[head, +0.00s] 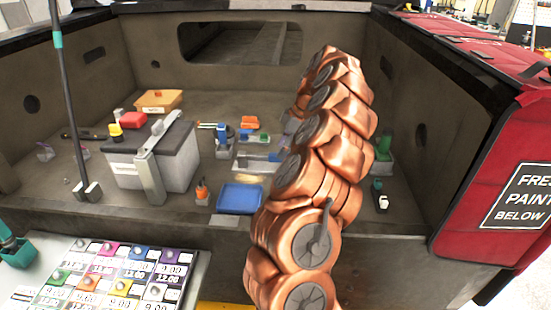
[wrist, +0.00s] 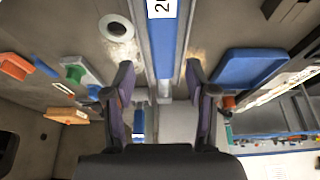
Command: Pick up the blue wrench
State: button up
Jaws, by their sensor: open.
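A long blue piece (wrist: 163,50) with a white number label runs down the middle of the wrist view, lying in a narrow grey tray. It looks like the blue wrench, but its ends are not clear. In the head view a grey tray (head: 256,165) with a blue piece on it lies on the floor of the bay, partly hidden by my arm. My gripper (wrist: 160,88) is open and empty, with one dark finger on each side of the blue piece. I cannot tell how high above it the fingers are. The head view does not clearly show the gripper.
A blue tray (head: 240,198) lies in front, with an orange-topped item (head: 201,192) beside it. A grey box (head: 168,160) stands left. Small orange and green parts (head: 250,124) sit behind. Bay walls enclose the area; a red padded cover (head: 490,130) hangs at right.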

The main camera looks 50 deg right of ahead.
aim_at(277, 161)
jog(key=shift+s+p+x, duration=0.15)
jog(key=shift+p+x, duration=0.05)
jog(key=shift+x, duration=0.95)
jog(key=shift+s+p+x, duration=0.15)
jog(key=shift+x, duration=1)
jog(key=shift+f, duration=0.1)
jog(key=shift+c, duration=0.2)
grip_shut()
